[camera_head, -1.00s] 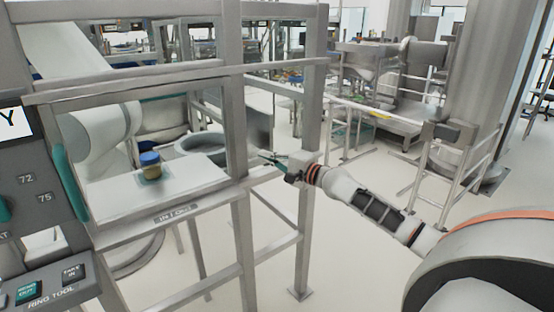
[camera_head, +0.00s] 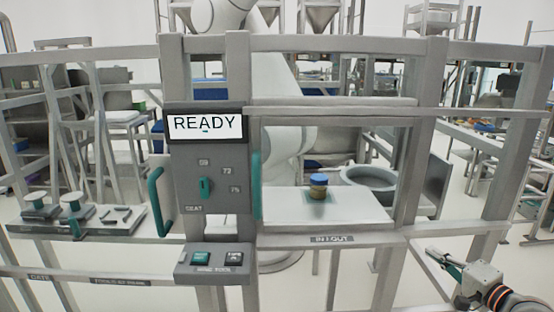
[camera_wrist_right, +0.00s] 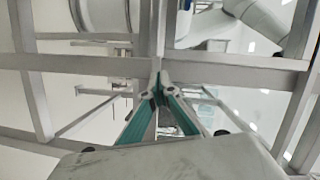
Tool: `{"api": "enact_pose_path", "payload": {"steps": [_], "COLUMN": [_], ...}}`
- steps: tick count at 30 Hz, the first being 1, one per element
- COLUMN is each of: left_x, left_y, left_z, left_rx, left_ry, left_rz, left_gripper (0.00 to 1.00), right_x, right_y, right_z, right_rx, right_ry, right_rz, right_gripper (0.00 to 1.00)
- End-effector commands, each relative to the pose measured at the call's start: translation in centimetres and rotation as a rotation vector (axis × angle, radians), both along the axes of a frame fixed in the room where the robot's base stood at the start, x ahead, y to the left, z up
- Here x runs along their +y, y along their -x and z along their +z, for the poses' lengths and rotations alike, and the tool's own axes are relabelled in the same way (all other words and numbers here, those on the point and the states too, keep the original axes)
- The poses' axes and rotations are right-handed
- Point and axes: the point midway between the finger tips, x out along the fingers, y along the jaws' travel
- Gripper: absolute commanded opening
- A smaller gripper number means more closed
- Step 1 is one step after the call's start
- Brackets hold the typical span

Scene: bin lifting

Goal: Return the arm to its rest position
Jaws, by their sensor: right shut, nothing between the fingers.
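My right gripper (camera_head: 446,262) is at the lower right of the head view, in front of the frame and to the right of the white shelf. It is shut and empty, and its teal fingers meet at the tips in the right wrist view (camera_wrist_right: 157,84). Only the gripper and a little of my right wrist show in the head view. A small jar (camera_head: 318,187) with a blue lid stands upright on the white in/out shelf (camera_head: 285,208), apart from the gripper. My left gripper is not in view.
A grey metal frame (camera_head: 430,130) stands across the front. A control panel (camera_head: 215,165) reads "READY", with a teal handle (camera_head: 156,203) at its left. Several tools rest on a tray (camera_head: 100,222) at the left. A round grey bin (camera_head: 368,180) is behind the shelf.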

Motion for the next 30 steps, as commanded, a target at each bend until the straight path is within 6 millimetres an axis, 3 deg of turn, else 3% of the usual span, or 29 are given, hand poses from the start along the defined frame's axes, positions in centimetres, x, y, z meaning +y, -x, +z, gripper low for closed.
{"api": "enact_pose_path", "payload": {"steps": [1,6,11,15,21,25,30], "left_x": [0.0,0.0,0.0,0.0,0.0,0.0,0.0], "left_y": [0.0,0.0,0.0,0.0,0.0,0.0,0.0], "left_z": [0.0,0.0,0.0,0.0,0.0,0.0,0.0], "left_rx": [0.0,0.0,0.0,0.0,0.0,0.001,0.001], "left_ry": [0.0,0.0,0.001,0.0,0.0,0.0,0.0], "left_rz": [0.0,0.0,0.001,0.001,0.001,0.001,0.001], "left_gripper": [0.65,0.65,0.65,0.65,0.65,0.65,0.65], "right_x": [1.9,7.6,13.4,18.7,24.2,25.8,26.2], "right_y": [1.3,6.3,12.4,18.6,26.0,28.2,28.8], "right_z": [-3.4,-12.5,-19.8,-24.8,-28.5,-29.2,-29.3], "right_rx": [0.023,0.061,0.081,0.084,0.072,0.063,0.059], "right_ry": [0.069,0.366,0.659,0.933,1.281,1.403,1.447], "right_rz": [0.019,0.1,0.2,0.304,0.444,0.493,0.511], "right_gripper": [0.0,0.0,0.0,0.0,0.0,0.0,0.0]}}
